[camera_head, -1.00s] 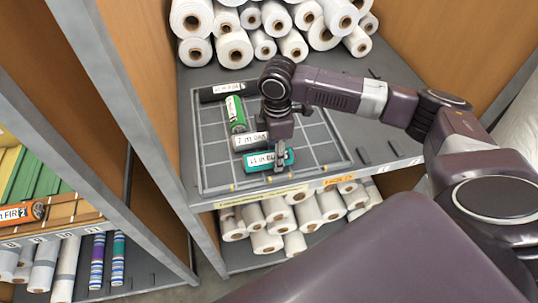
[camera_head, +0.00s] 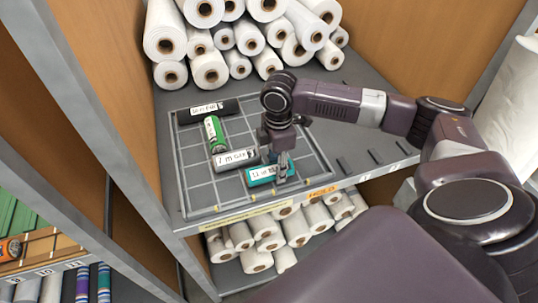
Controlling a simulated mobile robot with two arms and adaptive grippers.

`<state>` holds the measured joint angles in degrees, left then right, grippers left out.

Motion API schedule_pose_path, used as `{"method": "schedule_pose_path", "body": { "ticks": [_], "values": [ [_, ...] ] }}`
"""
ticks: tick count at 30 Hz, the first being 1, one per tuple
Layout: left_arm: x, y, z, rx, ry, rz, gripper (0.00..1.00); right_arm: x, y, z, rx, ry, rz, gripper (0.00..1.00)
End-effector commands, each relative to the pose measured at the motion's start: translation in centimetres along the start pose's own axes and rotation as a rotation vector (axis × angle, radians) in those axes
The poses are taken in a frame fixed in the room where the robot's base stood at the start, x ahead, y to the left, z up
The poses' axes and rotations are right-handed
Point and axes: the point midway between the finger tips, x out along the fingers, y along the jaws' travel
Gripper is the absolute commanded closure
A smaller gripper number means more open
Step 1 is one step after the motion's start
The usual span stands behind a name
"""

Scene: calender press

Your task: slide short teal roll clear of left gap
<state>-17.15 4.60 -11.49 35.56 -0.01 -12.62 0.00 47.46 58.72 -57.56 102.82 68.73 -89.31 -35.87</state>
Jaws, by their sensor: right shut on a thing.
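The short teal roll (camera_head: 261,177) lies near the front of the gridded tray (camera_head: 190,203), with a white label on it. My right gripper (camera_head: 283,172) reaches down from above and is shut on the teal roll near its right end. A grey roll (camera_head: 234,159) with a white label lies just behind the teal roll, and a green roll (camera_head: 213,132) lies behind that, turned lengthwise. A black roll (camera_head: 209,111) lies along the back of the tray. My left gripper is not in view.
White rolls (camera_head: 210,70) are stacked at the back of the shelf, and more white rolls (camera_head: 265,236) lie on the shelf below. Small dark blocks (camera_head: 376,156) stand right of the tray. The tray's front left cells are bare. A wooden side panel (camera_head: 110,90) bounds the left.

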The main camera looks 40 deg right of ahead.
Motion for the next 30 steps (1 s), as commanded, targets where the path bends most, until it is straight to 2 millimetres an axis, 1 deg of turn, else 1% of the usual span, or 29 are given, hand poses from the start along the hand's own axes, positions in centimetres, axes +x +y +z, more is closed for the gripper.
{"method": "schedule_pose_path", "body": {
  "ticks": [3,9,10,15,22,25,28,30],
  "values": [
    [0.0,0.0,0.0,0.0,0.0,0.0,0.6,0.0,0.0,0.4,-0.001,0.0,0.0,0.89],
    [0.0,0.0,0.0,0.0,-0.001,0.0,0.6,0.0,0.0,0.4,-0.001,0.0,0.0,0.89],
    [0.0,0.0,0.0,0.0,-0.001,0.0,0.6,0.0,0.0,0.4,-0.001,0.0,0.0,0.6],
    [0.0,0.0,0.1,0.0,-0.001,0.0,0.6,0.0,0.0,0.4,-0.001,0.0,0.0,0.43],
    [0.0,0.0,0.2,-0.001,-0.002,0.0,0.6,0.0,0.0,0.4,-0.001,0.0,0.0,0.43],
    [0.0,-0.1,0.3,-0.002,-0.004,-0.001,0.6,-0.4,0.0,0.3,-0.001,0.0,0.001,0.43],
    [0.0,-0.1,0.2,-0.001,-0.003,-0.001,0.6,-1.5,0.1,0.3,-0.001,0.001,0.002,0.43],
    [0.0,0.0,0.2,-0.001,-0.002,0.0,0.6,-2.8,0.1,0.3,0.0,0.001,0.004,0.43]
  ]
}}
